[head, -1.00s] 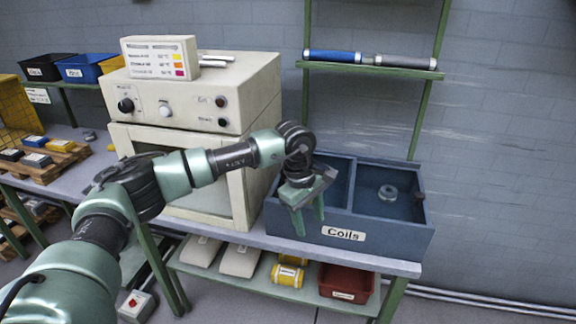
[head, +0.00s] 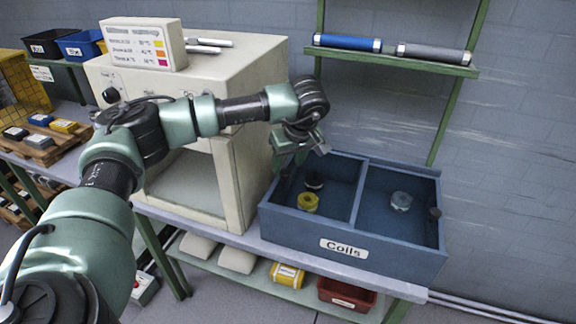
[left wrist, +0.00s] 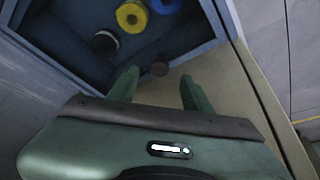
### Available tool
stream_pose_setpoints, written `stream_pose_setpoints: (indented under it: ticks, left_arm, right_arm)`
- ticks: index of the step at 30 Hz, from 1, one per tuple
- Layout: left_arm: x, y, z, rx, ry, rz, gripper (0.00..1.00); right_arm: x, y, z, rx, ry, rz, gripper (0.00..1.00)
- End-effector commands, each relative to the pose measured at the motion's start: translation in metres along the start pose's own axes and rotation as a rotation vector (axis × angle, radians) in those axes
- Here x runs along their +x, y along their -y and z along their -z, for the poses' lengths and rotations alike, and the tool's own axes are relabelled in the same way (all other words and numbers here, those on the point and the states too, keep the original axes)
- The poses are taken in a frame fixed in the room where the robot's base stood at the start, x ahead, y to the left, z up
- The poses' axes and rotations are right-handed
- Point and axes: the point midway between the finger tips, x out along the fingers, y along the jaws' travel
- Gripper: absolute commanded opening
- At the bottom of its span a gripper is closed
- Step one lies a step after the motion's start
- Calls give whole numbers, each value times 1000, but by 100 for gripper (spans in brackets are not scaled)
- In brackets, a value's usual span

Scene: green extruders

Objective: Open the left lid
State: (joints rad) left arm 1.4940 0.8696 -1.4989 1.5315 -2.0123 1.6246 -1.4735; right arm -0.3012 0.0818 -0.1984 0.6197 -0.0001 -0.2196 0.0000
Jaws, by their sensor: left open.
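The blue Coils box (head: 345,252) has two compartments; it also shows in the left wrist view (left wrist: 205,20). A dark knob (left wrist: 160,69) sits near its edge in the left wrist view. I cannot make out a lid panel; the coils show plainly. Another dark knob (head: 435,213) is at the right compartment's right side. My left gripper (head: 292,156) is above the left compartment's back left corner. In the left wrist view it is open (left wrist: 158,79), with the knob just beyond and between its fingertips; I cannot tell whether they touch. My right gripper is not in view.
A yellow coil (head: 307,202) and a black coil (head: 314,180) lie in the left compartment; a grey coil (head: 401,201) lies in the right. A beige oven (head: 235,175) stands close on the left. A shelf with two rolls (head: 347,42) is behind, above the box.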

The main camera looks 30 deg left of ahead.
Motion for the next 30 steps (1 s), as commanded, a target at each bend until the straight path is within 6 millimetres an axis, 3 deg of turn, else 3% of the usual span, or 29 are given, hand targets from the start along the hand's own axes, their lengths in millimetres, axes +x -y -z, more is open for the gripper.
stream_pose_setpoints:
  ticks: [3,9,18,24,30]
  left_arm:
    - [19,1,0,0,2,4,50]
    - [38,0,0,0,1,1,50]
    - [42,0,0,0,1,-1,50]
    - [42,0,0,0,1,-1,0]
    - [42,0,0,0,1,-1,0]
  right_arm:
    - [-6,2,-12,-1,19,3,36]
    - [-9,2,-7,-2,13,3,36]
    - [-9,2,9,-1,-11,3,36]
    - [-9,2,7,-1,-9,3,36]
    - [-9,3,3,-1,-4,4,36]
